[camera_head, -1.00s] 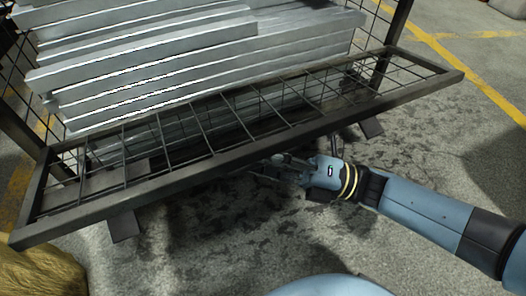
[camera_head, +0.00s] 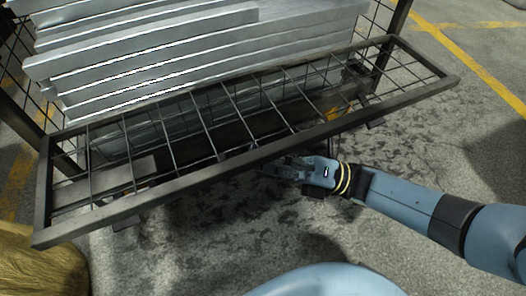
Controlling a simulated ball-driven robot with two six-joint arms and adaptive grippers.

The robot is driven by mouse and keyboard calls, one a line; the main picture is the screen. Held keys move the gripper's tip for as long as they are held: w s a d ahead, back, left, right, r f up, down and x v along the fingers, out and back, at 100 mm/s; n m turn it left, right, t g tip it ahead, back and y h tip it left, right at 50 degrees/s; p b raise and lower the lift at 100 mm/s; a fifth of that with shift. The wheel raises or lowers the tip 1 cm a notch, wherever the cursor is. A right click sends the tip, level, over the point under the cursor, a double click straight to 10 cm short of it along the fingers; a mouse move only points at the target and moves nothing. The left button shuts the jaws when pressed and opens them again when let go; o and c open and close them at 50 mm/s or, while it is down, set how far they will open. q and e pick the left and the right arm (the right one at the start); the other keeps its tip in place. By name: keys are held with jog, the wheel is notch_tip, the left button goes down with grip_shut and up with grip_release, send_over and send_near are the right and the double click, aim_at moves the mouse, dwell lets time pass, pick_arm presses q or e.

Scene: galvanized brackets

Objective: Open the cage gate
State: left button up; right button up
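The cage gate (camera_head: 245,155) is a dark metal-framed wire mesh panel. It is folded down and outward from the front of the cage, its outer bar toward me. My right gripper (camera_head: 275,168) is at the near side of the gate's outer bar, right of the bar's middle. Its fingers look dark and lie close to or under the bar; I cannot tell whether they touch or grip it. My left gripper is not in view.
Galvanized brackets (camera_head: 160,60) lie stacked in the cage behind the gate. A cage post (camera_head: 396,35) stands at the right. A brown furry-looking object (camera_head: 40,265) is at the lower left. Concrete floor with yellow lines (camera_head: 465,70) is open at the right.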

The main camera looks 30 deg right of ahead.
jog(key=shift+o, duration=1.3)
jog(key=shift+r, duration=0.1)
jog(key=shift+w, duration=0.1)
jog(key=shift+d, duration=0.1)
jog(key=v, duration=1.2)
